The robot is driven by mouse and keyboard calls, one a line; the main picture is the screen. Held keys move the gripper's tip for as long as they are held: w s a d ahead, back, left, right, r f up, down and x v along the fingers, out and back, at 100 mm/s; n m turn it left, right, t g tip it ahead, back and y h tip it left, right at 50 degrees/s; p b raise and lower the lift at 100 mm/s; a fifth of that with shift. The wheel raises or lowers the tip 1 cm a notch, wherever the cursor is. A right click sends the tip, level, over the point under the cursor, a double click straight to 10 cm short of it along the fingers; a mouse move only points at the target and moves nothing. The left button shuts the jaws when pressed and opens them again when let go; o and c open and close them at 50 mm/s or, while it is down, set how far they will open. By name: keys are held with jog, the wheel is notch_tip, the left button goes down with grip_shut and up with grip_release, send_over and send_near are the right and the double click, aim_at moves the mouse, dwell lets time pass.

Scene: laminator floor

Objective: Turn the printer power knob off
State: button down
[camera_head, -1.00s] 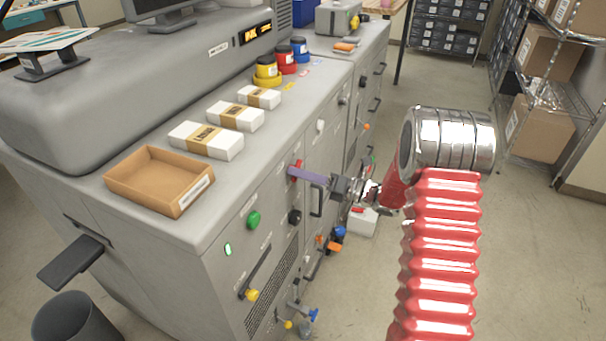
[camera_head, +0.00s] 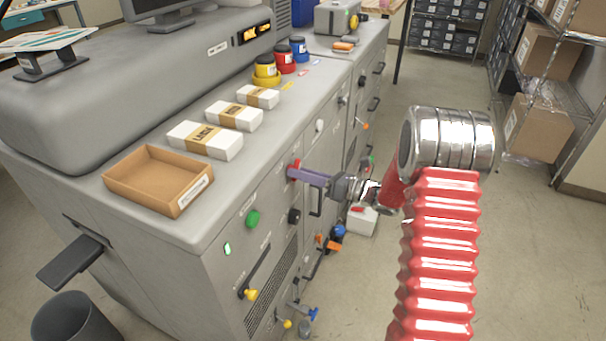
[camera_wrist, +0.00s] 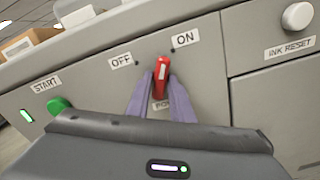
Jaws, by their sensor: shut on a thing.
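The power knob is a red lever-like knob (camera_wrist: 161,76) on the grey printer front (camera_wrist: 205,82), between the OFF label (camera_wrist: 121,61) and the ON label (camera_wrist: 185,38). Its tip points up between the two dots, seemingly nearer the ON dot. My gripper (camera_wrist: 162,90) is shut on it, one purple finger on each side; the fingers partly cover the label below. In the head view, my gripper (camera_head: 293,173) reaches the printer front from the right, and a bit of the red knob (camera_head: 297,163) shows above the fingers.
A green START button (camera_wrist: 59,106) is left of the knob and a white INK RESET button (camera_wrist: 297,16) is right. A cardboard tray (camera_head: 190,208), white packs and ink jars stand on the printer top. The floor right of the printer is mostly clear.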

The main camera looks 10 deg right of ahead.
jog(key=shift+w+a+n, duration=0.1)
jog(key=shift+w+n, duration=0.05)
jog(key=shift+n, duration=7.05)
jog(key=shift+f, duration=0.1)
jog(key=c, duration=1.9)
grip_release()
jog(key=shift+a, duration=0.1)
jog(key=o, duration=0.3)
jog(key=shift+d, duration=0.2)
jog(key=shift+d, duration=0.15)
